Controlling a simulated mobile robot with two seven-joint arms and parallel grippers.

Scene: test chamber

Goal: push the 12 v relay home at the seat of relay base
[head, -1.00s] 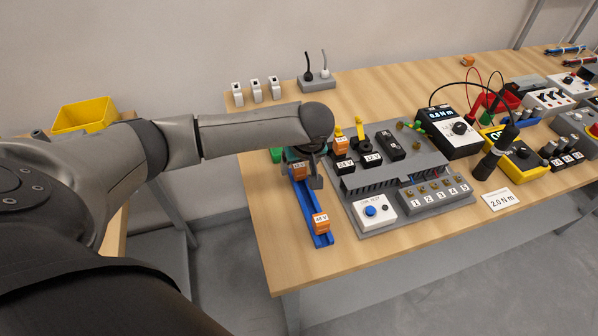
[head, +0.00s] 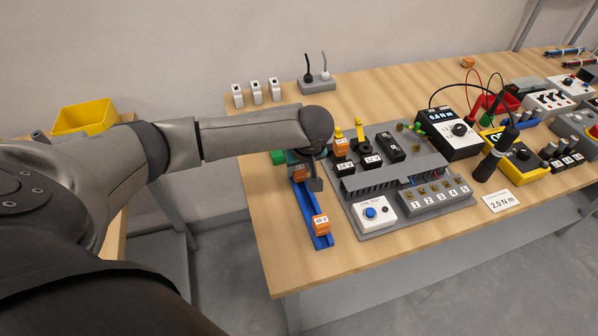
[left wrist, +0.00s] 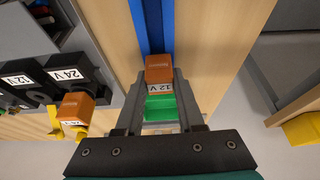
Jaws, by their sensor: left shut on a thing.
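My left gripper (head: 307,180) is shut on the orange 12 V relay (left wrist: 159,72). In the head view the gripper mostly hides the relay. The black relay base marked 12 V (head: 372,161) stands on the grey panel to the right and looks empty on top. It also shows in the left wrist view (left wrist: 18,84). My right gripper is not in view.
Beside it, the 24 V base (head: 345,169) has an orange relay (head: 340,147) and yellow levers near it. A 48 V orange relay (head: 321,224) sits on the near end of the blue rail (head: 304,207). A green block (head: 278,157) is at its far end.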

